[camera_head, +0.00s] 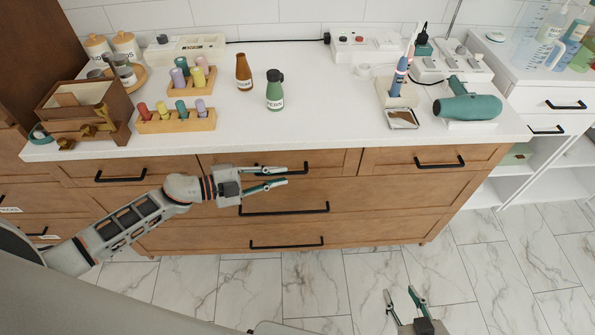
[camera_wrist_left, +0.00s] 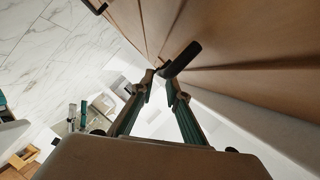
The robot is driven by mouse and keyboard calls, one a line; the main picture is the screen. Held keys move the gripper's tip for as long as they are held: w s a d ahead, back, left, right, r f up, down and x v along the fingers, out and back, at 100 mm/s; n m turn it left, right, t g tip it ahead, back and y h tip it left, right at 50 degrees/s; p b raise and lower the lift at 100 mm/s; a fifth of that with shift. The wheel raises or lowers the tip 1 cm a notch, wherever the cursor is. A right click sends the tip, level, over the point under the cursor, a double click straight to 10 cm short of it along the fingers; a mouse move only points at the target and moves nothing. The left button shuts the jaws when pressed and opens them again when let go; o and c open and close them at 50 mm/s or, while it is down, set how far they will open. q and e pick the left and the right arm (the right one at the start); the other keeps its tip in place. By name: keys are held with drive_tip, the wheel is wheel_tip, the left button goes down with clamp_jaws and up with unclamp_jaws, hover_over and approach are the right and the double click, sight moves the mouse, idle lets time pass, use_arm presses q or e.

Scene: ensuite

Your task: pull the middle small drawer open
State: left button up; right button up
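The middle small drawer (camera_head: 335,163) is in the top row of the wooden cabinet, between two other small drawers, and looks shut. Its black bar handle (camera_head: 297,168) is partly hidden by my left gripper. My left gripper (camera_head: 286,175) points right along the drawer front, its fingers apart at the handle. In the left wrist view, a black handle (camera_wrist_left: 184,58) lies at the tips of the left gripper (camera_wrist_left: 160,77), close to the right-hand finger. I cannot tell whether they touch. My right gripper (camera_head: 399,290) is open and empty, low above the floor.
The left small drawer (camera_head: 120,176) and right small drawer (camera_head: 440,163) flank it. Wide drawers with black handles (camera_head: 285,208) lie below. The white countertop (camera_head: 320,120) holds bottles, peg blocks and a teal hair dryer (camera_head: 468,107). The marble floor (camera_head: 320,275) in front is clear.

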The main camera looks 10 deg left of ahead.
sight(289, 174)
use_arm(q)
drive_tip(key=x, duration=0.5)
use_arm(e)
drive_tip(key=shift+d+f, duration=0.1)
use_arm(q)
clamp_jaws()
drive_tip(key=shift+s, duration=0.1)
use_arm(e)
drive_tip(key=shift+d, duration=0.1)
